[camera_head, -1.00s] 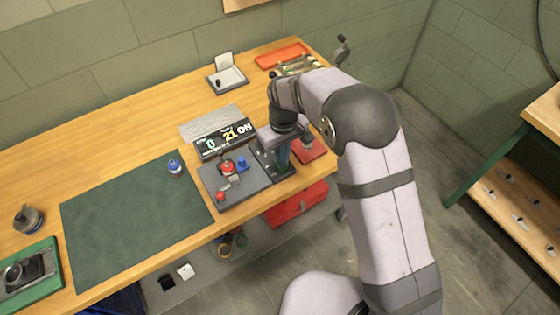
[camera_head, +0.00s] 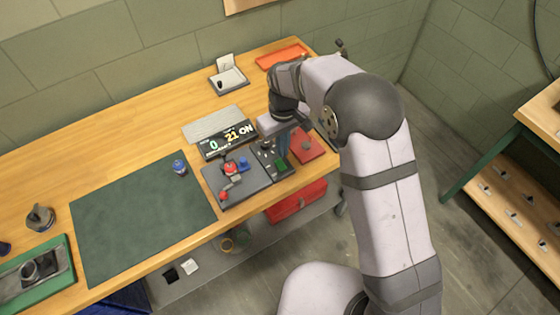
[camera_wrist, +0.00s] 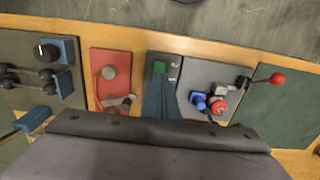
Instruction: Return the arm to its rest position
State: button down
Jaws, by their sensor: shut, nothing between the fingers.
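My arm reaches over the workbench from the right. My gripper (camera_head: 283,146) is shut and empty, its teal fingers pointing down above a small dark panel (camera_head: 267,160) with a green square (camera_head: 281,164). In the wrist view the fingers (camera_wrist: 162,92) end near the green square (camera_wrist: 159,67), apparently above it, with no object between them. Whether there is a gap to the panel is hard to judge.
Left of it is a grey panel (camera_head: 247,187) with red and blue controls; right, a red plate (camera_head: 308,154). A display (camera_head: 227,139) reads 0, 21 and ON. A green mat (camera_head: 140,215) covers the left bench. A red toolbox (camera_head: 297,201) sits below.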

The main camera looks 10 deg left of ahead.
dwell(0.4)
jog(key=shift+w+a+f+m, duration=0.1)
jog(key=shift+w+f+m, duration=0.1)
jog(key=shift+m, duration=0.3)
jog(key=s+d+f+m+g+h, duration=0.15)
jog(key=s+d+f, duration=0.25)
jog(key=s+d, duration=0.85)
jog(key=s+d+r+m, duration=0.4)
jog(key=s+d+r, duration=0.2)
jog(key=s+d, duration=0.35)
jog(key=w+d+r+m+t+y, duration=0.1)
jog(key=w+d+r+m, duration=0.1)
jog(key=w+d+r, duration=0.1)
jog(key=shift+d+r, duration=0.5)
jog(key=shift+d, duration=0.3)
jog(key=shift+m+t+y, duration=0.25)
